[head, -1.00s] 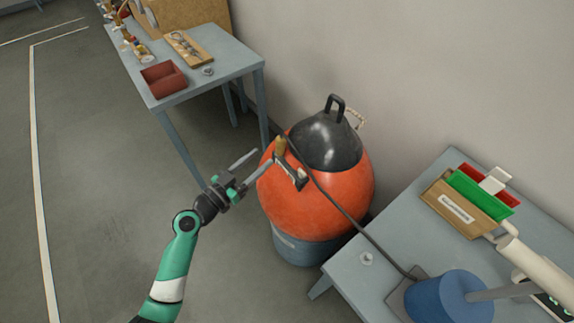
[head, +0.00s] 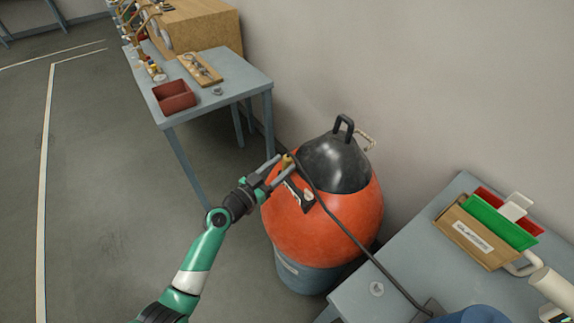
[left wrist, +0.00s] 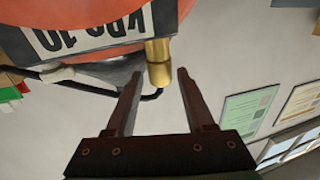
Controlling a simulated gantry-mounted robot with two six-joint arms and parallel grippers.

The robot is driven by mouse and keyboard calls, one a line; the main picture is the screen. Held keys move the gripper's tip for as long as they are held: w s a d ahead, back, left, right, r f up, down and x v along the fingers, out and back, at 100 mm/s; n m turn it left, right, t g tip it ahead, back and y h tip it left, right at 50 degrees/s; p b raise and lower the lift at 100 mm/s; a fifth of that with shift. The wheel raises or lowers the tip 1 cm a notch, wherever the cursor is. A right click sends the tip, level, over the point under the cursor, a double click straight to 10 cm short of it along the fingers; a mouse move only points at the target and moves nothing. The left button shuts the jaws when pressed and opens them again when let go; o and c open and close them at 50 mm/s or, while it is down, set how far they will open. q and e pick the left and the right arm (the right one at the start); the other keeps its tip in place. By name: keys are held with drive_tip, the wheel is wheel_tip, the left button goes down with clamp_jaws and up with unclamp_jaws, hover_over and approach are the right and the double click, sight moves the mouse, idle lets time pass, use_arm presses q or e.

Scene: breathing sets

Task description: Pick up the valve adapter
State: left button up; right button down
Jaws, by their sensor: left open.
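The brass valve adapter (head: 287,160) sits at the upper left side of the orange ball-shaped vessel (head: 315,221), by its black fitting. In the left wrist view the brass adapter (left wrist: 158,62) is a short upright cylinder with a rounded lower end. My left gripper (head: 285,164) is open, with its fingers reaching toward the adapter. In the left wrist view the left gripper's fingertips (left wrist: 160,74) lie on either side of the adapter's lower end, with visible gaps. In the head view the fingers partly cover the adapter. My right gripper is not in view.
A black hose (head: 350,235) runs across the vessel toward the right-hand table (head: 390,262). That table carries a wooden holder (head: 475,233) with green and red cards. A left-hand table (head: 235,85) holds a red bin (head: 174,97). Floor left of my arm is clear.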

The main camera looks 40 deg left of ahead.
sight(284, 164)
use_arm(q)
drive_tip(key=w, duration=0.3)
clamp_jaws()
idle(0.4)
